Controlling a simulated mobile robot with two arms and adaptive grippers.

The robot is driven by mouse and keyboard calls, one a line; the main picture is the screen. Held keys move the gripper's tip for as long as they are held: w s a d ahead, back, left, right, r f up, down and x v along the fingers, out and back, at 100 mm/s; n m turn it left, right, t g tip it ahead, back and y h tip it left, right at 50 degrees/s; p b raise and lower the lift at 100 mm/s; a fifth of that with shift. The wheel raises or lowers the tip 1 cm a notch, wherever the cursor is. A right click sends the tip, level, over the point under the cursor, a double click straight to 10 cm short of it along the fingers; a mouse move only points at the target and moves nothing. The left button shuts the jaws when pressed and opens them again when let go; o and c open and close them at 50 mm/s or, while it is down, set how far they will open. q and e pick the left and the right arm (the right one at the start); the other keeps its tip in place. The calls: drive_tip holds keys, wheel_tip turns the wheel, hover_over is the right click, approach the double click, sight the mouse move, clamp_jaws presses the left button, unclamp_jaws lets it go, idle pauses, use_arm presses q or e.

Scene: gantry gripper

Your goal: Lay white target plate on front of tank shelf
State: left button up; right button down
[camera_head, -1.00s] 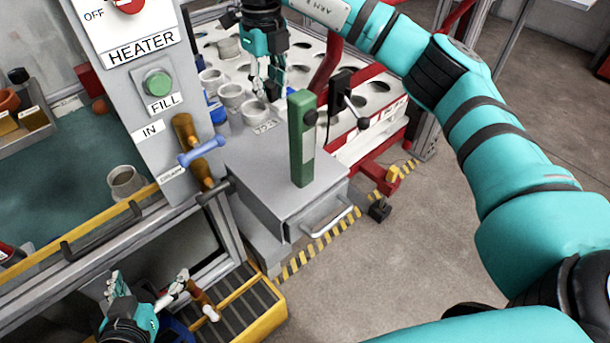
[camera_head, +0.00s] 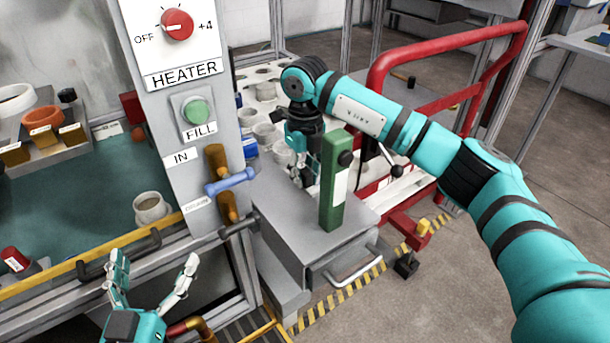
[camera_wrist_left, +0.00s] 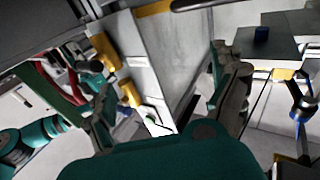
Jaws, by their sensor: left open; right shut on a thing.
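I cannot make out a white target plate for certain. A grey shelf (camera_head: 78,156) in the tank, at the left of the head view, carries orange and yellow pieces and a white ring (camera_head: 14,100). My left gripper (camera_head: 152,272) is open and empty in front of the tank's yellow front rail. Its spread fingers also show in the left wrist view (camera_wrist_left: 165,108). My right gripper (camera_head: 301,182) points down behind the green upright block, over the grey cabinet's back edge. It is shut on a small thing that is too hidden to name.
A grey post with the HEATER knob (camera_head: 177,24) and FILL button (camera_head: 197,110) stands between the tank and my right gripper. The green block (camera_head: 334,190) stands on the grey cabinet (camera_head: 290,225). A grey cup (camera_head: 150,208) stands in the tank. A white rack with round holes lies behind.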

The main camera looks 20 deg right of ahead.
sight(305, 172)
drive_tip(key=c, duration=1.6)
unclamp_jaws()
drive_tip(key=shift+f, duration=0.1)
drive_tip(key=shift+c, duration=0.2)
drive_tip(key=o, duration=0.5)
drive_tip(key=shift+c, duration=0.2)
use_arm(q)
drive_tip(key=shift+r, duration=0.15)
use_arm(e)
drive_tip(key=shift+r, duration=0.25)
wheel_tip(305, 172, up, 7)
drive_tip(key=shift+p, duration=1)
use_arm(q)
wheel_tip(305, 172, down, 9)
drive_tip(key=s+a+g+y, duration=0.1)
drive_tip(key=s+g, duration=0.1)
drive_tip(key=g, duration=0.3)
drive_tip(key=shift+a+r+y, duration=0.2)
drive_tip(key=shift+a+y, duration=0.2)
use_arm(e)
drive_tip(key=shift+r, duration=0.2)
